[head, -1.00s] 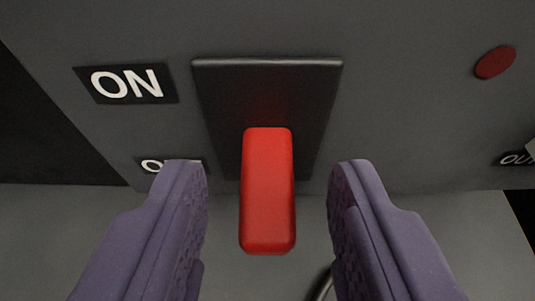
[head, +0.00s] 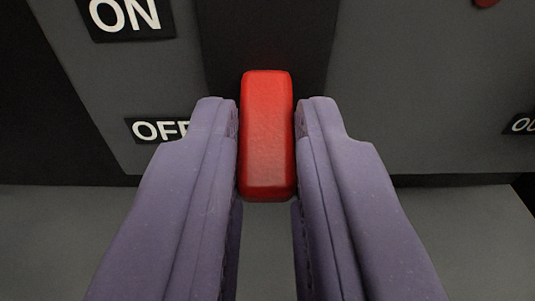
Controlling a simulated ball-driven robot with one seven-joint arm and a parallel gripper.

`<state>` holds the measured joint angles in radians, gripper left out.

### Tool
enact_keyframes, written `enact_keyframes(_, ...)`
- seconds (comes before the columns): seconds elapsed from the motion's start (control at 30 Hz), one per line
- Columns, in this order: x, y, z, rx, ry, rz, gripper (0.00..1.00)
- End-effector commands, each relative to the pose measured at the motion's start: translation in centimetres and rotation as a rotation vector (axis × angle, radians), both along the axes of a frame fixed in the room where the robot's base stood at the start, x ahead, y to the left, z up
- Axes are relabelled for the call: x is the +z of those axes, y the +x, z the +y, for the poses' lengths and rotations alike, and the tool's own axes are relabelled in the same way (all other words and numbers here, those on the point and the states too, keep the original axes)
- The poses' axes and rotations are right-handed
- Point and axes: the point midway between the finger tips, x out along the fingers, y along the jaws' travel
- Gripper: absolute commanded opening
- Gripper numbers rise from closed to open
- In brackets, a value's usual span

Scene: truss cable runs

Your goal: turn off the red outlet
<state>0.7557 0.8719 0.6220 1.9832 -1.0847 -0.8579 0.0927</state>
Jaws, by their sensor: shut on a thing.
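The red switch lever (head: 267,135) sticks out of a dark backing plate (head: 265,35) on a grey panel, in the middle of the head view. My gripper (head: 267,125) is shut on the lever, one purple finger on each side of it. A white-on-black ON label (head: 125,15) is at the upper left of the lever. An OFF label (head: 158,130) is lower on the left, its right end hidden behind my left finger.
A dark red round spot (head: 486,3) shows at the top right edge of the panel. A partly cut-off label (head: 520,124) is at the right edge. A plain grey surface (head: 70,240) lies below the panel.

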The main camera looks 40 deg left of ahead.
Motion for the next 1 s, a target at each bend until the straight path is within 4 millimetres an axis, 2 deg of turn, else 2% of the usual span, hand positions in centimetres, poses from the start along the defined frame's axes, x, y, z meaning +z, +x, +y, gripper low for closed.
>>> enact_keyframes(0.23, 0.0, 0.0, -0.1, -0.001, -0.001, 0.001, 0.0)
enact_keyframes(0.27, 0.0, 0.0, -0.1, -0.001, -0.001, 0.001, 0.21)
enact_keyframes(0.37, 0.0, 0.0, -0.1, -0.001, 0.0, 0.001, 0.44)
enact_keyframes(0.73, 0.2, -0.5, -0.5, -0.001, -0.001, 0.003, 0.45)
enact_keyframes(1.0, 1.0, -4.4, -3.3, -0.003, 0.0, 0.004, 0.45)
